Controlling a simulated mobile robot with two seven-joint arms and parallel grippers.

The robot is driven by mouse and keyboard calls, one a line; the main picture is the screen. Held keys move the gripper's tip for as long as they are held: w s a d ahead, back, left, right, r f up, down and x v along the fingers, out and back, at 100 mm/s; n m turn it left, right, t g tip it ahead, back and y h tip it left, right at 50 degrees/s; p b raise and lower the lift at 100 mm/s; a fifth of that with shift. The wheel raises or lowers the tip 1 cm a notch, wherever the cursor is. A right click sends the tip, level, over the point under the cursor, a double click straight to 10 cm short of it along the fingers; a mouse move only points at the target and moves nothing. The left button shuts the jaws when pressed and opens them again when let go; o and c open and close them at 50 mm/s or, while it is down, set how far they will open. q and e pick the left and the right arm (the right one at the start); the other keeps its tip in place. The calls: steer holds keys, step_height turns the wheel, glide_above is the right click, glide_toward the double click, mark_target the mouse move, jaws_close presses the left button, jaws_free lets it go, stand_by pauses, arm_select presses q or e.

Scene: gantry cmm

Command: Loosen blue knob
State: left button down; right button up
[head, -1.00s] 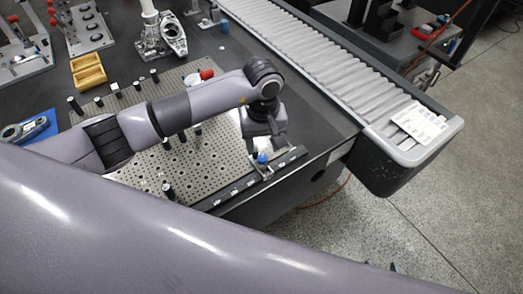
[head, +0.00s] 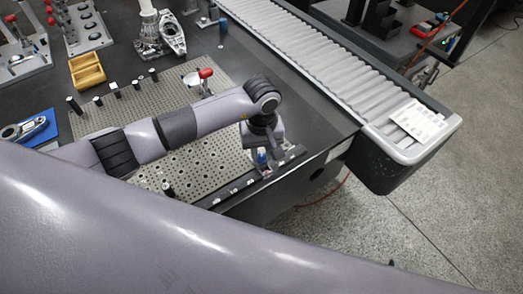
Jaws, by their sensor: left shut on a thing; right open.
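The blue knob (head: 262,158) is at the front right edge of the perforated plate (head: 215,160), by the dark rail. Only a small blue part of it shows between my fingers. My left gripper (head: 263,160) points down and is shut on the knob. My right gripper is not in view.
A dark rail (head: 236,187) with small white labels runs along the plate's front edge. A red-topped part (head: 206,73) and several black posts stand on the plate. A roller conveyor (head: 310,55) lies to the right. A yellow tray (head: 87,70) is at the back left.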

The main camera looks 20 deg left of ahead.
mark_target(261, 157)
arm_select(q)
steer(key=n+b, duration=0.1)
steer(key=n, duration=0.1)
steer(key=shift+n+b, duration=0.3)
steer(key=shift+n, duration=0.9)
steer(key=c, duration=0.9)
jaws_free()
steer(key=shift+r, duration=0.1)
step_height(261, 157, up, 7)
steer(key=shift+r+b, duration=0.1)
steer(key=shift+b, duration=0.5)
